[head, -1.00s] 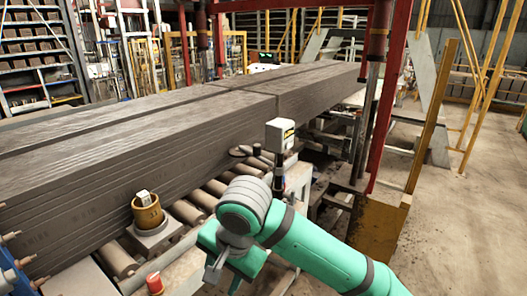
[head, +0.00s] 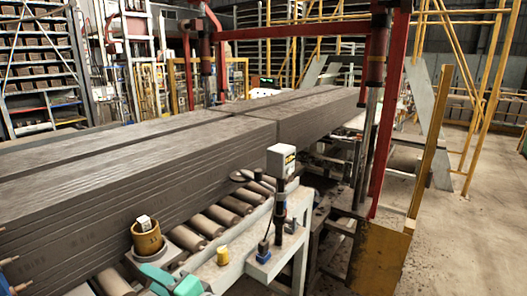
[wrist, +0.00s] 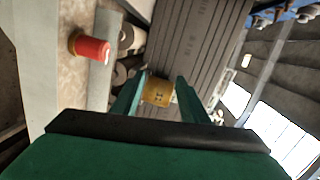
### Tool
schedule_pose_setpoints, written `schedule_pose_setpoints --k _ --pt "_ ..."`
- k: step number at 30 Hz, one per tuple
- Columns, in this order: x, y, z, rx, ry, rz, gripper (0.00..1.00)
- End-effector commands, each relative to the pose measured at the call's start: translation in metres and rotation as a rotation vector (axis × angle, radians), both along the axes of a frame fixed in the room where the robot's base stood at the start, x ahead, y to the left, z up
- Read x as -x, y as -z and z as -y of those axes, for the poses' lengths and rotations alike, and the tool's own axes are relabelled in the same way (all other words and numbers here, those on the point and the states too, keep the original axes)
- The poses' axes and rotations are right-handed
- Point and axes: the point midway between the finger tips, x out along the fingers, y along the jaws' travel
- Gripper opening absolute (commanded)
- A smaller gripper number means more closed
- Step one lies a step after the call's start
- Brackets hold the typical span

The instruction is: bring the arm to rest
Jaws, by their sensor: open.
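My gripper (wrist: 161,76) is open, with its two green fingers apart in the wrist view. Only a green part of my arm shows at the bottom left edge of the head view; the fingertips are not clear there. A yellow-brown cup (wrist: 157,92) appears between the fingers in the wrist view, seemingly beyond them. It looks like the brown cup (head: 147,240) with a small white block (head: 143,222) in it, which stands on a grey plate beside the rollers in the head view. I see nothing held.
A red cylinder (wrist: 91,47) stands on a ledge at left in the wrist view. A yellow piece (head: 222,256) sits on the bench by the rollers (head: 222,214). A grey box on a post (head: 281,160) rises at the bench. The long brick stack (head: 130,175) lies behind.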

Motion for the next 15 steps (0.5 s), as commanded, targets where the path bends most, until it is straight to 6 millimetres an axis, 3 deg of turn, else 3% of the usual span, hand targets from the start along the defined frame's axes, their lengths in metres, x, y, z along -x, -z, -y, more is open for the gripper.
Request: schedule_pose_setpoints --k 8,15 --pt "-0.005 0.031 0.017 -0.122 0.192 0.093 0.4" --pt "0.004 0.076 0.046 -0.123 0.39 0.153 0.4"
